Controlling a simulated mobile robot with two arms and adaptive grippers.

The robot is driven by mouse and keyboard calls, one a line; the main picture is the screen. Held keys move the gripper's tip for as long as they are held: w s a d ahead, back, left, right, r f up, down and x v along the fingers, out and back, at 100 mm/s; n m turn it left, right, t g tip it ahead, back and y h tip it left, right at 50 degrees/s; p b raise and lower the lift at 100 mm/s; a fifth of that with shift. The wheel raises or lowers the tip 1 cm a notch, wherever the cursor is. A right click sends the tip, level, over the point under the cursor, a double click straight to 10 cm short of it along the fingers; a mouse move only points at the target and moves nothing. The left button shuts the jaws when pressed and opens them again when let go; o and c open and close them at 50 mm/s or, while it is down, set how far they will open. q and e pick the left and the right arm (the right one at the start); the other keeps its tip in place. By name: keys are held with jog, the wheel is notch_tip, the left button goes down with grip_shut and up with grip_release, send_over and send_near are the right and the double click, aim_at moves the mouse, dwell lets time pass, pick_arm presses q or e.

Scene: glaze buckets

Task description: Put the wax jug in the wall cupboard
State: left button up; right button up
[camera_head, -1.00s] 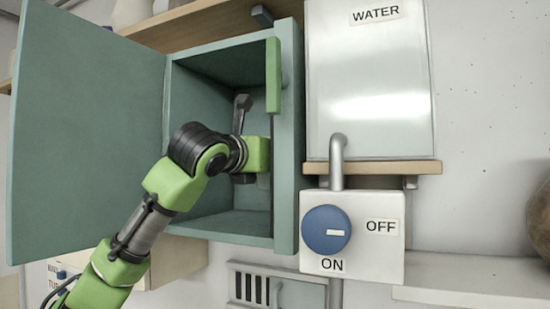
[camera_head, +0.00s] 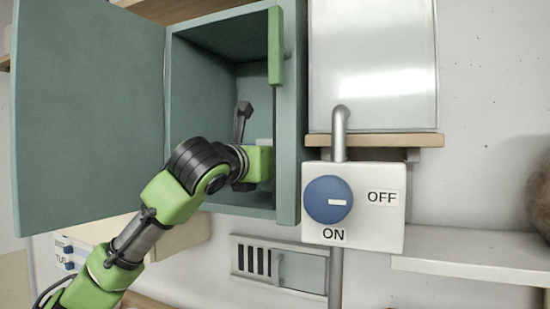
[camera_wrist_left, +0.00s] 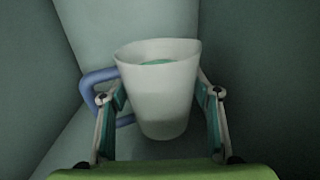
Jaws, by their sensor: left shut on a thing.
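The wall cupboard (camera_head: 195,100) is teal, with its door (camera_head: 85,110) swung wide open to the left. My left arm reaches into it, and my left gripper (camera_head: 258,163) is inside, low down near the right side wall. In the left wrist view the wax jug (camera_wrist_left: 160,100) is white and tapered, upright, with a blue handle (camera_wrist_left: 92,85) on the left and something green inside. My left gripper's fingers are shut on its two sides. In the head view the jug is mostly hidden by the gripper and cupboard front. I cannot tell whether its base touches the cupboard floor.
Right of the cupboard are a pale metal tank (camera_head: 372,65) on a wooden shelf, a pipe (camera_head: 340,120) and a box with a blue knob (camera_head: 328,199). A white shelf (camera_head: 480,250) carries a brown round object (camera_head: 540,200). A slotted vent panel (camera_head: 280,265) is below.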

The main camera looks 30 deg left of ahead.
pick_arm(q)
jog(key=shift+f, duration=0.45)
dwell(0.5)
jog(key=o, duration=1.7)
jog(key=shift+o, duration=0.2)
jog(key=shift+f, duration=0.15)
jog(key=s, duration=1.1)
jog(key=shift+d+r, duration=0.2)
jog(key=shift+s+f, duration=0.1)
jog(key=shift+s, duration=0.4)
